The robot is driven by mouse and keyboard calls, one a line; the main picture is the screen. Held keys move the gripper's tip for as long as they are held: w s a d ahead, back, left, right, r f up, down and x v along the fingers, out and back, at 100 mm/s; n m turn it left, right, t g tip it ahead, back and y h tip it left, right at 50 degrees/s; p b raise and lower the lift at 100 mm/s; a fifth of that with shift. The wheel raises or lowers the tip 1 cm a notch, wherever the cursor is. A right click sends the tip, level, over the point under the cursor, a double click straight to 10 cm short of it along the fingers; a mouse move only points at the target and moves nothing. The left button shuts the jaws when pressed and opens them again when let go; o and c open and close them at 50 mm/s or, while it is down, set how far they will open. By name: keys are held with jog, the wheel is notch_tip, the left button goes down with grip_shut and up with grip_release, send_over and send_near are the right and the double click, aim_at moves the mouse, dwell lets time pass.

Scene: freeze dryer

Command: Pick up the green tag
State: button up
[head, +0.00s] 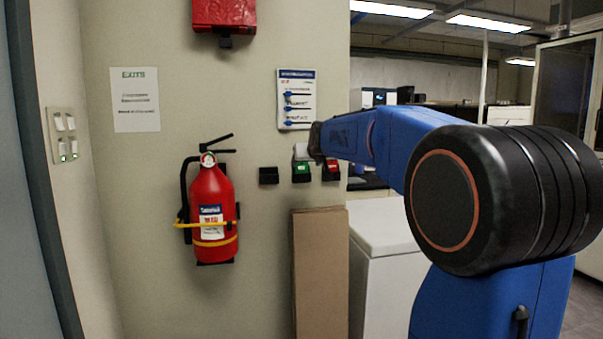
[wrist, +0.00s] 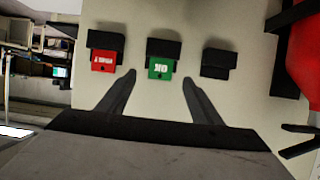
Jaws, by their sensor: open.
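The green tag (head: 302,172) hangs in a dark holder on the beige wall, between a red tag and an empty holder. In the wrist view the green tag (wrist: 160,68), with white lettering, sits below its black holder (wrist: 164,48). My gripper (wrist: 158,78) is open and empty. Its two dark fingertips show on either side of the green tag's lower part in the picture; I cannot tell whether they reach it in depth. In the head view my gripper's pale body (head: 302,152) is in front of the wall just above the green tag; its fingers are hard to make out.
The red tag (wrist: 103,61) in its holder is close on the left in the wrist view, and an empty black holder (wrist: 217,63) is on the right. A fire extinguisher (head: 211,205) hangs left of the holders. Brown boards (head: 320,275) and a white chest (head: 388,228) stand below.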

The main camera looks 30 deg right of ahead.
aim_at(302, 165)
jog(key=shift+r+x, duration=0.2)
jog(key=shift+x, duration=1.2)
jog(key=shift+r+x, duration=0.15)
jog(key=shift+x, duration=1.25)
jog(key=shift+w+a, duration=0.1)
jog(key=c, duration=1.1)
